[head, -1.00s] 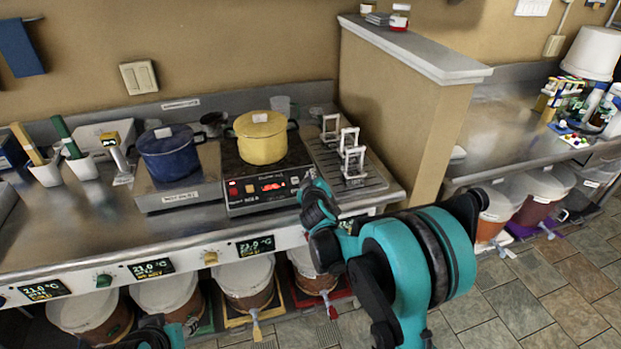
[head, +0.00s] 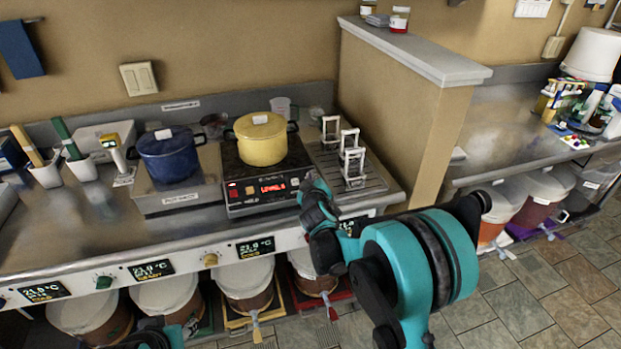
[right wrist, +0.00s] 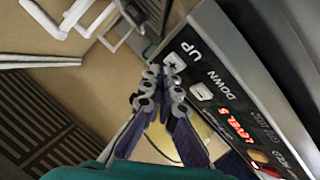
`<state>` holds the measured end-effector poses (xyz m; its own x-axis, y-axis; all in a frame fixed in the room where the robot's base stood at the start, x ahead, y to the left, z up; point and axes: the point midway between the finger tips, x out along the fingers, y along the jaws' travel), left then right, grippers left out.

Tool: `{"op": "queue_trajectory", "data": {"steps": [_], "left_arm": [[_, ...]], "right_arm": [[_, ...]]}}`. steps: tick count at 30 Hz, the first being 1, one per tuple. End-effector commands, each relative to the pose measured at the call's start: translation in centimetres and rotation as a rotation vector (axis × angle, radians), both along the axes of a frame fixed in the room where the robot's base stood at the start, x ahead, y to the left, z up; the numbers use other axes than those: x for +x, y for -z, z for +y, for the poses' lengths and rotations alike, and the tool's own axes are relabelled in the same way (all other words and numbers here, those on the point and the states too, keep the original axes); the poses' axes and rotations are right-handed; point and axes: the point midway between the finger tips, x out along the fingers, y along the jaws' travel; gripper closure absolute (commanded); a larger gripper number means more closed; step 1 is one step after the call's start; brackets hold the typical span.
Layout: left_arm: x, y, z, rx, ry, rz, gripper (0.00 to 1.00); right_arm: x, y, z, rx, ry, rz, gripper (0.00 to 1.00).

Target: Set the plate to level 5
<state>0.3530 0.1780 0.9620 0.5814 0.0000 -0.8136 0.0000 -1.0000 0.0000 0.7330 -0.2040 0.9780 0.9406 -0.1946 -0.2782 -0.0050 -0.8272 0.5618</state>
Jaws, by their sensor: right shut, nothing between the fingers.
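The hot plate (head: 232,208) stands on the counter with a yellow lidded pot (head: 262,148) on it. Its front display (head: 272,188) is lit red; in the right wrist view the display (right wrist: 236,124) reads LEVEL 5. The UP button (right wrist: 173,61) and the DOWN button (right wrist: 201,90) lie beside it. My right gripper (right wrist: 160,76) is shut and empty, its fingertips right by the UP button; I cannot tell whether they touch it. In the head view my right gripper (head: 312,190) is mostly hidden by its own wrist. My left gripper is not visible, only dark arm parts at the bottom.
A blue pot (head: 168,160) stands on a unit left of the plate. A drying rack (head: 352,165) with white frames is close on the right, before a partition wall (head: 395,110). Knobs and displays line the counter front, with several buckets (head: 245,280) below.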

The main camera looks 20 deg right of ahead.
Motion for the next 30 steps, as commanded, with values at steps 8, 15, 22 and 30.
{"op": "queue_trajectory", "data": {"steps": [8, 15, 22, 30], "left_arm": [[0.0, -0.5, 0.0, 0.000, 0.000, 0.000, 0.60], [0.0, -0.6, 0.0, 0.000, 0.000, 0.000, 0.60], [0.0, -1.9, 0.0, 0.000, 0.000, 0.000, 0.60], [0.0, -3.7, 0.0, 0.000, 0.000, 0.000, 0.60]], "right_arm": [[-0.3, -0.6, 0.0, 0.000, 0.000, 0.000, 1.00], [-0.4, -0.8, 0.0, 0.000, 0.000, 0.000, 1.00], [-1.3, -2.6, 0.0, 0.000, 0.000, 0.000, 1.00], [-2.6, -4.9, -0.1, 0.000, 0.000, 0.000, 1.00]]}}
